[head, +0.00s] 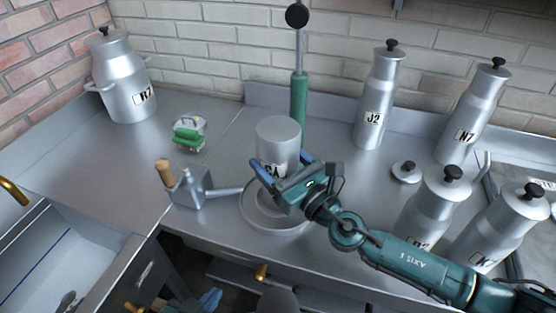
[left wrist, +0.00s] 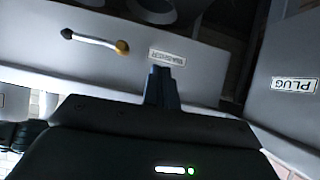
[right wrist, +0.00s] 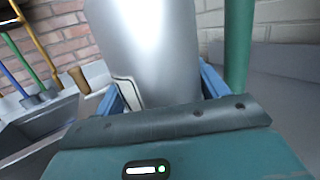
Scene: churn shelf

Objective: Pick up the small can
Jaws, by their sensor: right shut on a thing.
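The small can (head: 278,138) is a plain silver cylinder with a white label, partly hidden by my right gripper (head: 283,172). My right gripper, on the teal arm from the right, has its blue fingers on either side of the can. In the right wrist view the can (right wrist: 150,45) stands between the fingers, its label at the lower left. The can's bottom is hidden, so I cannot tell whether it touches anything below. My left gripper (head: 208,301) is low at the front edge; its fingers (left wrist: 163,87) look closed together and empty in the left wrist view.
A round metal dish (head: 250,212) lies below the can. A green post (head: 298,105) stands close behind it. A spouted metal box (head: 190,190) is at left. Tall cans J2 (head: 375,100) and N7 (head: 470,115) stand right; can R7 (head: 125,85) is back left.

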